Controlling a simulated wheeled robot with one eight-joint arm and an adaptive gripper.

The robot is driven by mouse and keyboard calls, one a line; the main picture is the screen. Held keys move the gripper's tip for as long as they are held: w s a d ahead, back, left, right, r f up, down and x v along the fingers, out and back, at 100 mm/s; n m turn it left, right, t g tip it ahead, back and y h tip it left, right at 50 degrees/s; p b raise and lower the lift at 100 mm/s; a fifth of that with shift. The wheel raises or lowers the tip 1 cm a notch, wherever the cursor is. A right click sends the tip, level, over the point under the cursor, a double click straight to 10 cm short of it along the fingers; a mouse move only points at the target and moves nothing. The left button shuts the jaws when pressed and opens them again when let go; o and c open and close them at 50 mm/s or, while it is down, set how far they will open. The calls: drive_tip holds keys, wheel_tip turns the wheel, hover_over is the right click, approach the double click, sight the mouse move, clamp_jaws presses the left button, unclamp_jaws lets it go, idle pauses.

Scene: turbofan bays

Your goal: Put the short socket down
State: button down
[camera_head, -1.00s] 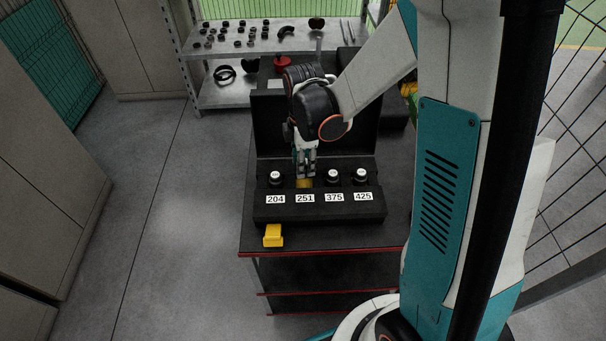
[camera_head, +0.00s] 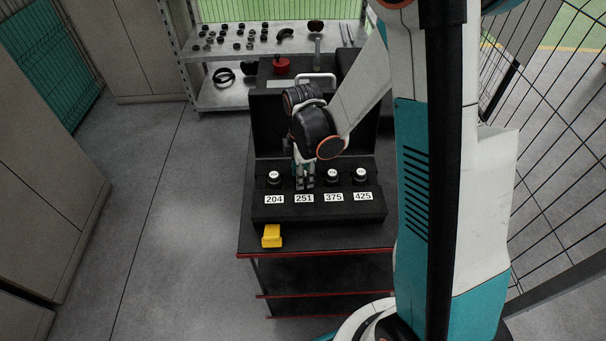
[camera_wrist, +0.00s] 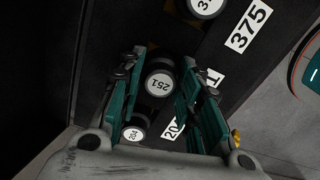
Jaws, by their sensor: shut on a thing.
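The short socket (camera_wrist: 160,84), dark with a white 251 cap, is between the teal-sided fingers of my gripper (camera_wrist: 164,66) in the wrist view. In the head view my gripper (camera_head: 305,183) points down at the place behind the 251 label (camera_head: 304,198) of the black case (camera_head: 318,211). The fingers hide the socket there. The socket is at or in its place; I cannot tell whether it touches the bottom. My gripper is shut on it.
Close by in the case are the 204 socket (camera_head: 274,177) on the left and the 375 socket (camera_head: 332,175) and 425 socket (camera_head: 361,175) on the right. A yellow block (camera_head: 271,236) lies in front of the case. A metal shelf (camera_head: 270,40) with parts stands behind.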

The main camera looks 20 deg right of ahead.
drive_tip(key=shift+s+f, duration=0.15)
drive_tip(key=shift+f, duration=0.15)
drive_tip(key=shift+s+f+b, duration=0.2)
drive_tip(key=shift+s+b, duration=0.05)
drive_tip(key=shift+b, duration=0.15)
drive_tip(key=c, duration=1.3)
unclamp_jaws()
drive_tip(key=shift+o, duration=0.7)
drive_tip(key=shift+w+f, duration=0.25)
drive_tip(key=shift+w, duration=0.1)
drive_tip(key=shift+s+r, duration=0.1)
drive_tip(key=shift+r, duration=0.05)
drive_tip(key=shift+r, duration=0.15)
